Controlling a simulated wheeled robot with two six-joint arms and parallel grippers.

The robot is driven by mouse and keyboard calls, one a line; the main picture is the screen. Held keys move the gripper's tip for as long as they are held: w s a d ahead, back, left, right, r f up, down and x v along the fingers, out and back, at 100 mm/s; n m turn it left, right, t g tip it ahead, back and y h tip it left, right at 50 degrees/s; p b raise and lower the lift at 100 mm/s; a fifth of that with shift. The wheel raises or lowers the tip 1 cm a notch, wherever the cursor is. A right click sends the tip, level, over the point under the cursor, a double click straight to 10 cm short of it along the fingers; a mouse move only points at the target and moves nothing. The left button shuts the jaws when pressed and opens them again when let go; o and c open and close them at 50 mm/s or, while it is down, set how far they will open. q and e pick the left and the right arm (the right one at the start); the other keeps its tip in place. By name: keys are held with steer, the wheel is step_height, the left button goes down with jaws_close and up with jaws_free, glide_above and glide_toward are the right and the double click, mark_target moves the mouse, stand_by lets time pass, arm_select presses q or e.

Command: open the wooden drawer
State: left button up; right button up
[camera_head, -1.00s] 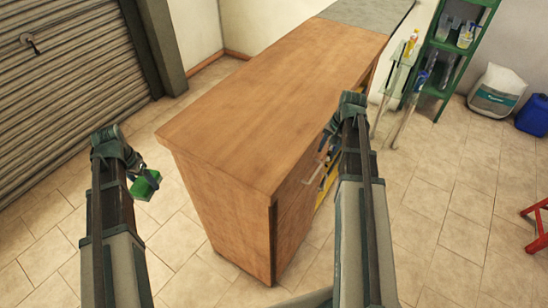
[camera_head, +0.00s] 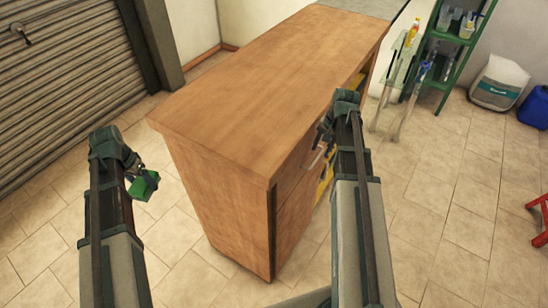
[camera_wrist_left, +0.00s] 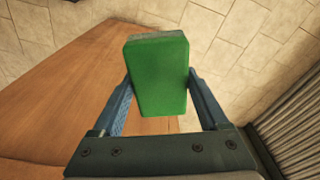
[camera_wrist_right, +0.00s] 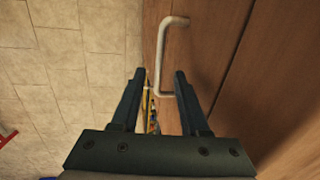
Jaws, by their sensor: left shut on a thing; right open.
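The wooden drawer (camera_wrist_right: 205,50) is in the side of a wooden cabinet, its front seen at a steep angle in the head view (camera_head: 292,172). Its pale bar handle (camera_wrist_right: 163,60) stands out from the front; the lower end lies between my right fingertips in the right wrist picture. I cannot tell whether they touch it. My right gripper (camera_wrist_right: 158,75) is open beside the drawer front; in the head view (camera_head: 322,140) it is partly hidden by its arm. My left gripper (camera_head: 138,178) is shut on a green block (camera_wrist_left: 158,80), left of the cabinet. The drawer looks closed.
The cabinet's wooden top (camera_head: 265,85) lies between my arms. Yellow things (camera_head: 325,180) show in its open side. A green shelf (camera_head: 445,60), a white sack (camera_head: 498,85), a blue can (camera_head: 535,108) and a red stand (camera_head: 541,215) are at the right. Tiled floor is free at right.

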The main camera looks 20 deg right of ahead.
mark_target(317, 158)
arm_select(q)
step_height(317, 158, down, 4)
steer(key=b, duration=0.2)
steer(key=shift+r+b, duration=0.15)
steer(key=shift+b, duration=0.2)
arm_select(e)
steer(key=f, duration=0.3)
steer(key=shift+w+a+f, duration=0.2)
steer(key=shift+w+f, duration=0.1)
steer(key=shift+f, duration=0.05)
jaws_close()
stand_by(0.4)
